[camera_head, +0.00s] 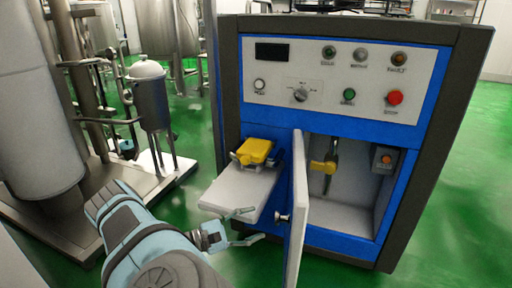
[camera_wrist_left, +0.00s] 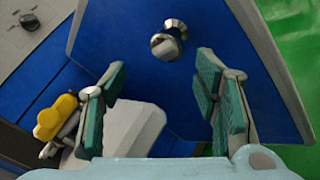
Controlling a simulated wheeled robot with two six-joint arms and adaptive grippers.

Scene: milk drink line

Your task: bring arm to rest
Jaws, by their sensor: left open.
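My left arm comes in from the lower left in the head view. My left gripper (camera_head: 252,226) is open and empty, with its fingers pointing right, toward the round knob (camera_head: 283,217) on the cabinet's open door (camera_head: 297,230). In the left wrist view the two green-padded fingers of the gripper (camera_wrist_left: 160,82) are spread wide. The knob (camera_wrist_left: 167,41) on the blue door face (camera_wrist_left: 140,30) lies beyond the fingertips, apart from them. My right gripper is in neither view.
The cabinet (camera_head: 345,80) has buttons on its front. A grey shelf (camera_head: 240,190) with a yellow-topped part (camera_head: 254,151) juts out left of the door. A yellow-handled valve (camera_head: 323,167) is inside the open compartment. A steel vessel (camera_head: 151,100) stands left; green floor lies right.

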